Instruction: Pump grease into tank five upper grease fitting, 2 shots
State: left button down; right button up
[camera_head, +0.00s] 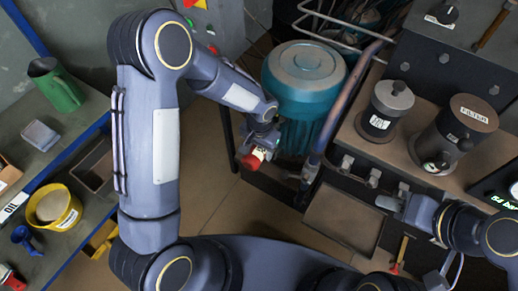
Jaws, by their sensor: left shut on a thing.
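My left gripper (266,145) hangs in front of the teal motor. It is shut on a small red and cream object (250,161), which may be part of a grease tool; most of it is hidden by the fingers. My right gripper (393,203) is at the lower right, beside the machine's front edge and above a brown tray; its finger opening is not clear. The upper grease fitting of tank five cannot be made out.
The teal motor (304,70) stands at centre. The machine at right bears a FILTER canister (465,118), a smaller dark canister (392,97) and a lit display (496,198). A brown tray (343,218) sits below. The left bench holds a green jug (56,88) and yellow bucket (68,212).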

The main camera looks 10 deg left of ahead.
pick_arm(q)
jog(key=shift+w+d+r, duration=0.1)
jog(key=shift+w+d, duration=0.1)
jog(key=shift+w, duration=0.3)
jog(key=shift+w+d, duration=0.2)
jog(key=shift+w, duration=0.3)
jog(key=shift+s+a, duration=0.2)
jog(key=shift+s, duration=0.55)
jog(key=shift+w+d, duration=0.2)
jog(key=shift+w, duration=0.55)
dwell(0.3)
jog(key=shift+s+a+b, duration=0.1)
jog(key=shift+s+b, duration=0.1)
jog(key=shift+b, duration=0.1)
jog(key=shift+s+a, duration=0.1)
jog(key=shift+s, duration=0.25)
jog(key=shift+s+a, duration=0.1)
jog(key=shift+s, duration=0.15)
jog(key=s+a+b, duration=0.2)
jog(key=s+a, duration=0.1)
jog(key=s, duration=0.5)
jog(key=shift+s, duration=0.3)
